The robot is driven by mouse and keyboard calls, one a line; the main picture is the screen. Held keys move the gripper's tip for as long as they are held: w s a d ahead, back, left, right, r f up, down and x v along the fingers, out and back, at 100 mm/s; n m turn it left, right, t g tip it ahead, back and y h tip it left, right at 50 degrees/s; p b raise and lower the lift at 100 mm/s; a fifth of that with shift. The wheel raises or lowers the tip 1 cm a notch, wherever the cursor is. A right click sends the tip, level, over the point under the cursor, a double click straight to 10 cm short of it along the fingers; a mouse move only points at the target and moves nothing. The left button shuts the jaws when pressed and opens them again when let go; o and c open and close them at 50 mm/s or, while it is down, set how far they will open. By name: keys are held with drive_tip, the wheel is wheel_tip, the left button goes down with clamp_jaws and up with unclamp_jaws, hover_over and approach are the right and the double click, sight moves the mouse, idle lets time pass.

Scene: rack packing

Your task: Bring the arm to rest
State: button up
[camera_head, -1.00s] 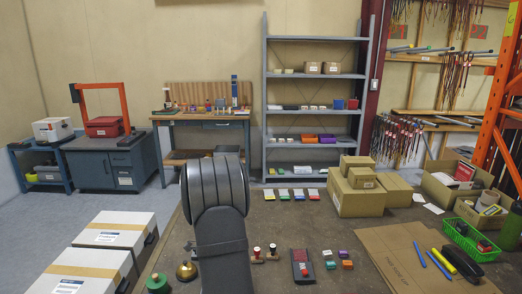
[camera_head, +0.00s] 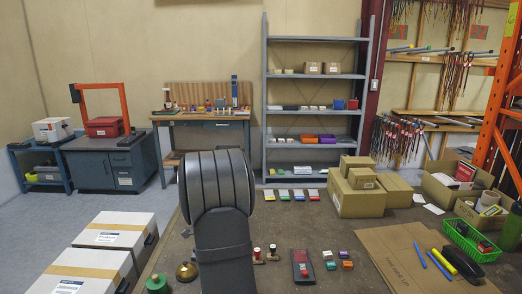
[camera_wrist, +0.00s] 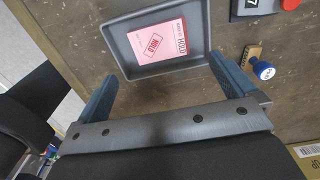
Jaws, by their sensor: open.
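My gripper (camera_wrist: 162,88) shows in the wrist view with its two blue fingers spread wide apart and nothing between them. It hangs over the brown table, above the near edge of a grey tray (camera_wrist: 120,45). A pink and white card marked HOLD (camera_wrist: 158,43) lies in the tray. In the head view my arm stands in the middle foreground and hides the gripper and the tray.
A blue-topped stamp (camera_wrist: 262,69) lies right of the gripper. In the head view, a dark red device (camera_head: 302,266), small coloured blocks (camera_head: 345,254), cardboard boxes (camera_head: 362,202) and a green basket (camera_head: 470,241) occupy the table. A grey shelf rack (camera_head: 318,77) stands behind.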

wheel_tip(320, 180, down, 9)
drive_tip(key=shift+s+r, duration=0.1)
drive_tip(key=shift+r, duration=0.05)
wheel_tip(320, 180, up, 5)
drive_tip(key=shift+f, duration=0.2)
drive_tip(key=s+d+r, duration=0.3)
drive_tip(key=d+r, duration=0.4)
drive_tip(key=d, duration=0.5)
drive_tip(key=w+d+f, duration=0.1)
drive_tip(key=w+d, duration=0.3)
drive_tip(key=d, duration=1)
drive_tip(key=shift+m, duration=0.4)
drive_tip(key=w+a+f, duration=0.2)
drive_tip(key=a, duration=0.1)
drive_tip(key=w+a+f, duration=0.2)
drive_tip(key=a+f, duration=0.1)
drive_tip(key=w+a+f, duration=0.1)
drive_tip(key=a+f, duration=0.2)
drive_tip(key=a, duration=0.1)
drive_tip(key=shift+w, duration=0.4)
drive_tip(key=shift+f, duration=0.85)
